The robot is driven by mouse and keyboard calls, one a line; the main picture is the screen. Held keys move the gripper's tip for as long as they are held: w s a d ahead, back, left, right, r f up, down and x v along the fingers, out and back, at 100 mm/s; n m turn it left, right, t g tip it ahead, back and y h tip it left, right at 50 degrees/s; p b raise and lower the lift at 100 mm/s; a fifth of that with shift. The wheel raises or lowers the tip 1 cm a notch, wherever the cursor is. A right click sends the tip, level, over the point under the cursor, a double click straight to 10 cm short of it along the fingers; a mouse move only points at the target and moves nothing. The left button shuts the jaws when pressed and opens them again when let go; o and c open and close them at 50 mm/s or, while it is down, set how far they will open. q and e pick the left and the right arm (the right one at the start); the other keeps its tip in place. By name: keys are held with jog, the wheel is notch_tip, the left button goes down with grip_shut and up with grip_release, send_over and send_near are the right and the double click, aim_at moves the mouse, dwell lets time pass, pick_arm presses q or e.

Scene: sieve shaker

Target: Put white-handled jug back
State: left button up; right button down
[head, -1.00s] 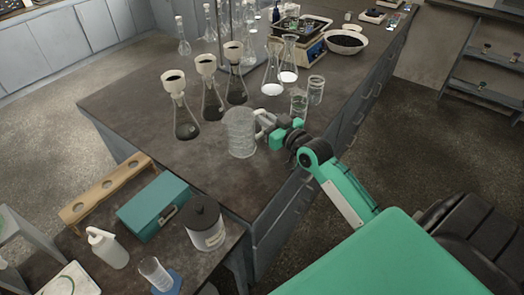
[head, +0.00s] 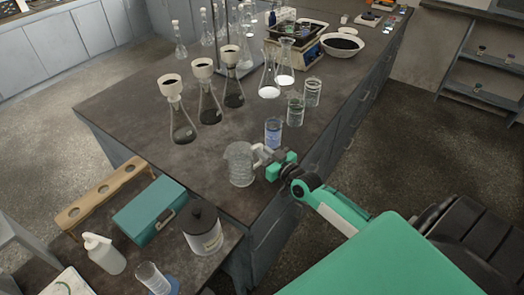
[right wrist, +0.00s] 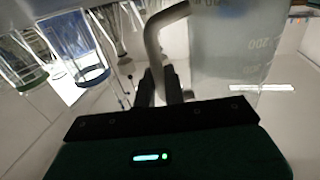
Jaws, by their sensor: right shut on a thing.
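The clear jug (head: 240,165) with its white handle (head: 259,153) is upright over the near end of the dark bench. My right gripper (head: 270,166) is shut on the handle from the right side. I cannot tell whether the jug's base touches the bench top. In the right wrist view the graduated jug wall (right wrist: 232,55) fills the upper right, and the pale handle (right wrist: 154,42) runs down between the dark fingers (right wrist: 158,88). My left gripper is not in view.
A beaker of blue liquid (head: 273,132) stands just behind the gripper, with two clear beakers (head: 295,108) (head: 312,92) beyond it. Funnel-topped flasks (head: 209,103) stand behind the jug.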

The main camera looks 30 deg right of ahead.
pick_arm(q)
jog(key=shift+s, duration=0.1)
pick_arm(e)
jog(key=shift+f, duration=0.1)
jog(key=c, duration=1.5)
grip_release()
jog(key=shift+s, duration=0.1)
